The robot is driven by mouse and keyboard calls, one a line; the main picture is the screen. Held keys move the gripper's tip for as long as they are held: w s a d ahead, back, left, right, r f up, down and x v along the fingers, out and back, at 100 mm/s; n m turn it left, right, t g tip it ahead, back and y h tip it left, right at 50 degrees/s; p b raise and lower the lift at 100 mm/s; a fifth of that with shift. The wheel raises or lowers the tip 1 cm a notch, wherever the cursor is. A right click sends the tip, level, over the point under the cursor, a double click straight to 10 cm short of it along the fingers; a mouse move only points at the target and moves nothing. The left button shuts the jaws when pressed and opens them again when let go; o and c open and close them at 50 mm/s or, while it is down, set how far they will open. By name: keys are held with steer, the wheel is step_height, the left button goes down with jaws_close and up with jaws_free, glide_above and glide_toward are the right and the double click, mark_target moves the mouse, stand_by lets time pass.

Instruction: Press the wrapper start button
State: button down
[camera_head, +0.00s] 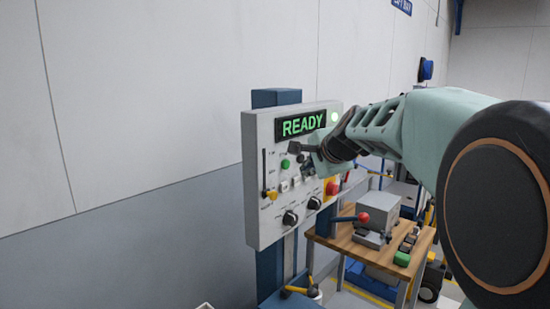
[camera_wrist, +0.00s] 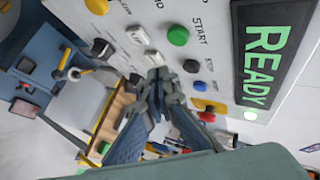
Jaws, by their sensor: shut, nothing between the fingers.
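The wrapper start button is a round green button under the word START (camera_wrist: 178,35) in the wrist view. It also shows on the panel in the head view (camera_head: 285,163), just left of my gripper. A black button labelled STOP (camera_wrist: 190,66) sits beside it. My gripper (camera_wrist: 158,78) is shut and empty, with its fingertips in front of the panel near the white keys (camera_wrist: 138,34). The tips appear apart from the green button, off to its side. I cannot tell how far they are from the panel face. The display (camera_head: 303,123) reads READY in green letters.
The panel also has a red emergency button on yellow (camera_head: 332,188), black knobs (camera_head: 290,218) and a yellow-handled slider (camera_head: 271,195). A wooden bench (camera_head: 384,257) with a grey machine (camera_head: 366,215) and red-knobbed lever stands right of it. The wall left is bare.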

mark_target(286, 165)
steer(key=shift+w+a+p, duration=0.7)
steer(key=shift+w+a, duration=0.35)
steer(key=shift+a, duration=0.1)
stand_by(0.7)
steer(key=shift+w+a+p, duration=0.2)
steer(key=shift+w+p, duration=0.1)
steer(key=shift+w+a+p, duration=0.35)
steer(key=shift+a+p, duration=0.05)
steer(key=shift+p, duration=0.05)
stand_by(0.7)
stand_by(0.4)
steer(key=shift+s+d+b, duration=0.65)
steer(key=shift+s+b, duration=0.05)
steer(key=shift+b, duration=0.1)
